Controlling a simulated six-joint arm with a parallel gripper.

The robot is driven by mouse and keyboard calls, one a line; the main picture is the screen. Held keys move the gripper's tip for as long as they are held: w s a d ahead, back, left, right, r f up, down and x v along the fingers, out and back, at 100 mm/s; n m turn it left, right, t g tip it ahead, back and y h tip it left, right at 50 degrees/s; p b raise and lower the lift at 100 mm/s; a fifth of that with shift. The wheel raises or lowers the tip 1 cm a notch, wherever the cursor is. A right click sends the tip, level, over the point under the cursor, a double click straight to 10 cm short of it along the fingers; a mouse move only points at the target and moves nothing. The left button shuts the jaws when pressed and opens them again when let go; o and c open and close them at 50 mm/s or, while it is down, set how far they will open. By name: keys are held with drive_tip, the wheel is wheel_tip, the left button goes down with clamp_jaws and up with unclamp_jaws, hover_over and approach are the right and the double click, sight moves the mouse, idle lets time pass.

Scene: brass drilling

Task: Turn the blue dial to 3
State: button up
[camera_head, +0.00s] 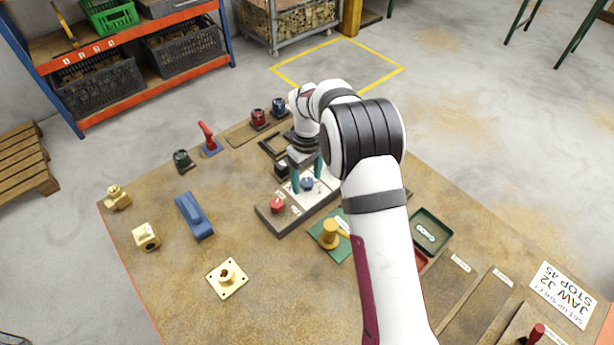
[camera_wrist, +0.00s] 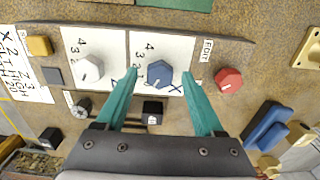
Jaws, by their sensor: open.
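The blue dial (camera_wrist: 160,74) sits on a white numbered plate (camera_wrist: 144,41) on the dark panel. A small white mark shows on its lower-left side in the wrist view; the exact number it points to is hard to tell. The printed 4, 3 and 2 run down the plate left of the dial. The dial also shows in the head view (camera_head: 307,184). My gripper (camera_wrist: 160,77) is open, with one teal finger on each side of the dial. A gap shows beside the dial; I cannot tell whether either finger touches it. My gripper also shows in the head view (camera_head: 307,174).
A white dial (camera_wrist: 90,69) stands left of the blue one and a red knob (camera_wrist: 228,80) right of it. A black block (camera_wrist: 152,112) lies close by.

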clamp_jaws()
idle(0.4)
drive_tip(key=shift+m, duration=0.4)
drive_tip(key=m, duration=1.3)
drive_tip(key=shift+m, duration=1.9)
